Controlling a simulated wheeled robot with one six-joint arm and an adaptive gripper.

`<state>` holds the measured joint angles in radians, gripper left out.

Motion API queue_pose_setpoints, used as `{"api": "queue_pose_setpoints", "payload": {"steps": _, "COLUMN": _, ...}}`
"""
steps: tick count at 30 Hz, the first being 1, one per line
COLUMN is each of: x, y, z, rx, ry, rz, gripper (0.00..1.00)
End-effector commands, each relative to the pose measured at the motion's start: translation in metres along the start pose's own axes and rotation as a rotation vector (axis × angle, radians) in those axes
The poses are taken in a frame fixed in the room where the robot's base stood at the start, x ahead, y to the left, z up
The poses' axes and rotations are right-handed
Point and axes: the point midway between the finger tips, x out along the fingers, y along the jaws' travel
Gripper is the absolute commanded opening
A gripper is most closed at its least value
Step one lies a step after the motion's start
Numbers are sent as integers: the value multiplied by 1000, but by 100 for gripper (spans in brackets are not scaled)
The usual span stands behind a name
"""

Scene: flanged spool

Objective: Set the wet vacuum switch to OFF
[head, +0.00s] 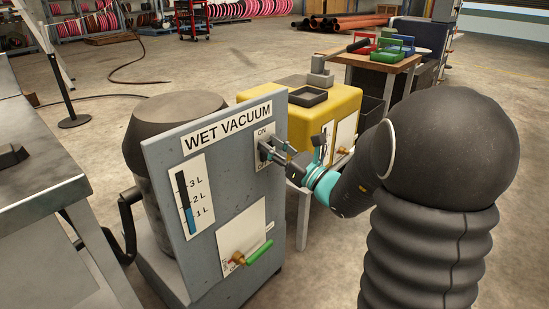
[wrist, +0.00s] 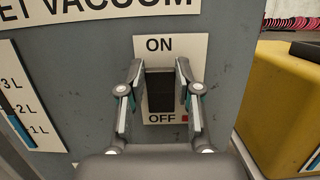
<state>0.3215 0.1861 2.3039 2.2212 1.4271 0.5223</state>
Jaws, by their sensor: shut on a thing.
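The grey wet vacuum panel (head: 180,150) stands at the left centre of the head view, with a white ON/OFF plate near its upper right edge. In the wrist view the plate (wrist: 188,48) reads ON at the top and OFF at the bottom, with a small red mark beside OFF. The black switch (wrist: 159,98) sits between the labels. My gripper (wrist: 160,76) is shut on the switch, one finger on each side; it also shows at the plate in the head view (head: 270,152). The fingers hide the switch's sides, and I cannot tell which setting it is in.
A yellow machine (head: 345,103) stands close behind on the right. A metal table (head: 50,190) is at the left. Open floor lies beyond.

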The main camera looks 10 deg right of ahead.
Motion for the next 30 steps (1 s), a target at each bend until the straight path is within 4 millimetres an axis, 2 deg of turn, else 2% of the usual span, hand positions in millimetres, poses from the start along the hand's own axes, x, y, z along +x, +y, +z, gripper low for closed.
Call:
{"api": "queue_pose_setpoints", "payload": {"steps": 1, "x": -2, "y": -1, "z": -8, "rx": -2, "ry": -26, "rz": -3, "gripper": 0}}
{"api": "queue_pose_setpoints", "payload": {"steps": 8, "x": -3, "y": -2, "z": -4, "rx": -2, "ry": -105, "rz": -4, "gripper": 0}}
{"api": "queue_pose_setpoints", "payload": {"steps": 18, "x": -3, "y": -2, "z": -2, "rx": -2, "ry": -113, "rz": -5, "gripper": 0}}
{"api": "queue_pose_setpoints", "payload": {"steps": 19, "x": -3, "y": -2, "z": -2, "rx": -2, "ry": -113, "rz": -5, "gripper": 36}}
{"api": "queue_pose_setpoints", "payload": {"steps": 21, "x": -3, "y": -2, "z": -2, "rx": -1, "ry": -113, "rz": -5, "gripper": 53}}
{"api": "queue_pose_setpoints", "payload": {"steps": 22, "x": -3, "y": -1, "z": -2, "rx": -1, "ry": -113, "rz": -4, "gripper": 58}}
{"api": "queue_pose_setpoints", "payload": {"steps": 30, "x": -2, "y": 1, "z": -2, "rx": 0, "ry": -112, "rz": 1, "gripper": 58}}
